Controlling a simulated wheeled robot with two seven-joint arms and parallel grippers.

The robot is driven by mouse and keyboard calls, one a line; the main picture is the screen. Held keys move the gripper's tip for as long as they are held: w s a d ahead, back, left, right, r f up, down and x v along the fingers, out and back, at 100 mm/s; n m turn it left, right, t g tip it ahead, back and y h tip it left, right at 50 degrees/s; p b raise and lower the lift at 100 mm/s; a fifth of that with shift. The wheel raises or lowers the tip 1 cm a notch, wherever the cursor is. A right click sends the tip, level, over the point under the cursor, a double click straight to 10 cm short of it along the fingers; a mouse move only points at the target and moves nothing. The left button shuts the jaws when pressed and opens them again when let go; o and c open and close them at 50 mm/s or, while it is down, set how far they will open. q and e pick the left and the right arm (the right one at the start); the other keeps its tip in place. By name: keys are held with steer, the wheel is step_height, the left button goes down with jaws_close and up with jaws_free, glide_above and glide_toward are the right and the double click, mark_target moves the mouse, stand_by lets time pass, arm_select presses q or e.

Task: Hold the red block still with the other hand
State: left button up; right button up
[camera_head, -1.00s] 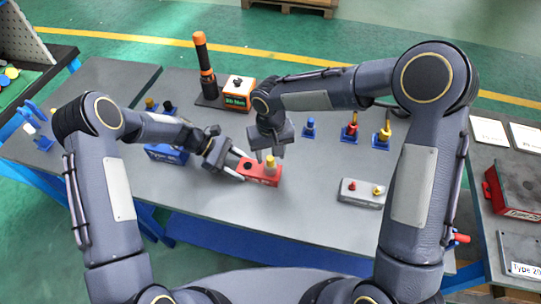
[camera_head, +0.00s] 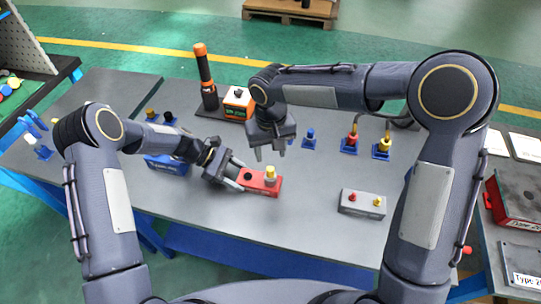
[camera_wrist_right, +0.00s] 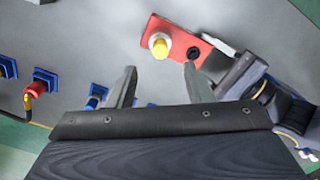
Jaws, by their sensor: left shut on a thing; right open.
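The red block (camera_head: 262,188) lies on the grey table, with a yellow plug (camera_head: 270,174) standing in its right end and a dark hole (camera_head: 248,176) at its left end. My left gripper (camera_head: 238,177) is shut on the block's left end. My right gripper (camera_head: 271,153) is open and empty above the table, just behind the block. In the right wrist view the red block (camera_wrist_right: 185,58) and the yellow plug (camera_wrist_right: 159,45) show beyond the open fingers of the right gripper (camera_wrist_right: 160,82), with the left gripper (camera_wrist_right: 213,68) at the hole end.
A blue block (camera_head: 166,164) sits left, partly behind my left arm. A grey block (camera_head: 361,203) with red and yellow pieces stands right. Blue stands with a red (camera_head: 351,141) and yellow plug (camera_head: 383,146) are at the back. An orange-capped tool (camera_head: 205,78) stands behind.

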step_height(320, 180, up, 9)
steer(key=shift+r, duration=0.15)
arm_select(q)
steer(key=o, duration=1.3)
steer(key=shift+c, duration=0.2)
steer(key=shift+a+r, duration=0.1)
